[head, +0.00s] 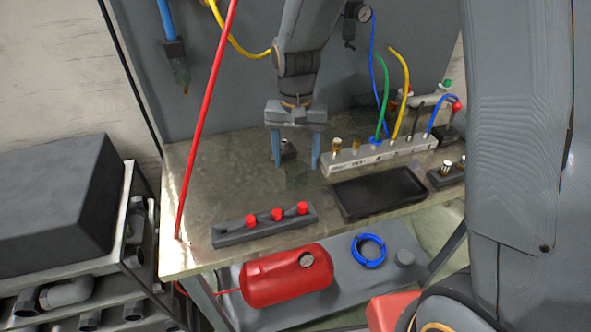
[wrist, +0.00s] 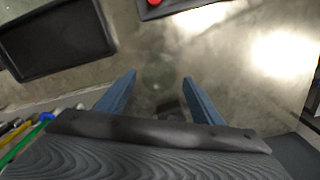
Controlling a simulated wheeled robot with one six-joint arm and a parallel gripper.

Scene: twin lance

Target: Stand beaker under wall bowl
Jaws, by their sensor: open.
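My gripper (head: 296,160) is open, pointing down over the workbench, its two blue fingers apart. A faint, see-through, greenish shape that looks like the beaker (head: 298,180) stands on the bench just below and in front of the fingertips. In the wrist view it is a pale round outline (wrist: 159,70) just beyond the gap between the fingertips (wrist: 159,80); I cannot tell whether they touch. On the back wall, a dark fitting with a greenish bowl (head: 181,74) hangs from a blue pipe at left. Another small dark fitting (head: 349,36) hangs beside a gauge.
A black tray (head: 380,192) lies right of the gripper. A grey bar with red knobs (head: 263,222) lies at the front edge. A manifold (head: 375,155) with hoses stands behind the tray. A red hose (head: 205,110) crosses at left. The bench's left part is clear.

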